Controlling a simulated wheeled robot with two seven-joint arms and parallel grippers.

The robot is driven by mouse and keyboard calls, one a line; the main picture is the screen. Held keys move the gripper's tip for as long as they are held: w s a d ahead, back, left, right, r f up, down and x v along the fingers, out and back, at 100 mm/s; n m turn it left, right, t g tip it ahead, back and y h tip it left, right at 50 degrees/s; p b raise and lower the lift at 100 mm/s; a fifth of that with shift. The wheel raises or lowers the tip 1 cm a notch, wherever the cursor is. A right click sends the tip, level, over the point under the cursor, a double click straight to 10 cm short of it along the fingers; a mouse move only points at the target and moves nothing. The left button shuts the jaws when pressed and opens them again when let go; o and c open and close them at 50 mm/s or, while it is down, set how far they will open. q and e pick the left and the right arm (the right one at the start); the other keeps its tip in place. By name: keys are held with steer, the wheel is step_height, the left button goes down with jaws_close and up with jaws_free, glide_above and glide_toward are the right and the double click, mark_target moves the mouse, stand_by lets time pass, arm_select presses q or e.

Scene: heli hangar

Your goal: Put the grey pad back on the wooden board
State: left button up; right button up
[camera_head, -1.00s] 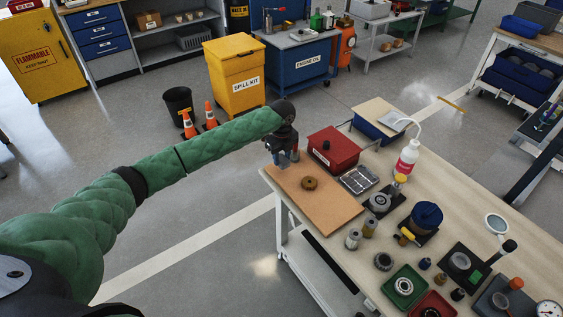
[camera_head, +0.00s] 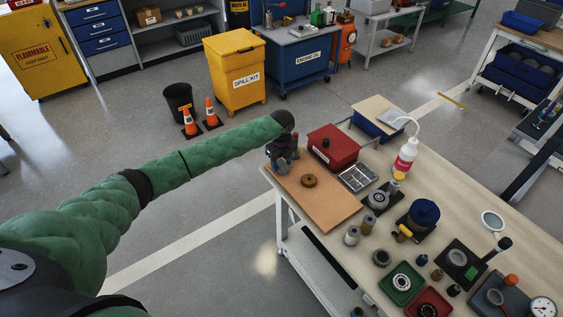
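The wooden board (camera_head: 322,201) lies flat at the near left corner of the workbench, with a round brass-coloured part (camera_head: 309,181) on it. My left gripper (camera_head: 284,167) points down at the board's far left corner. Its fingers are small and dark here, and I cannot tell whether they hold anything or touch the board. I cannot make out the grey pad for certain; it may be hidden at the gripper. My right gripper is not in view.
A red box (camera_head: 333,148) stands just right of the gripper, with a metal compartment tray (camera_head: 358,178) beside it. A white bottle with a red label (camera_head: 405,157), jars and small trays crowd the bench (camera_head: 450,190) further right. Floor lies open to the left.

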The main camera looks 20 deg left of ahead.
mark_target(282, 164)
arm_select(q)
steer(key=shift+o, duration=0.3)
steer(key=shift+r, duration=0.1)
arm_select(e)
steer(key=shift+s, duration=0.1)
arm_select(q)
steer(key=shift+r, duration=0.15)
step_height(282, 164, up, 12)
steer(key=b, duration=0.3)
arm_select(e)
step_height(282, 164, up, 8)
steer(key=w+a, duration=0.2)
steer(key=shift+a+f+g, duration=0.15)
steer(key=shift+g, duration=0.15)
arm_select(q)
steer(key=shift+f, duration=0.2)
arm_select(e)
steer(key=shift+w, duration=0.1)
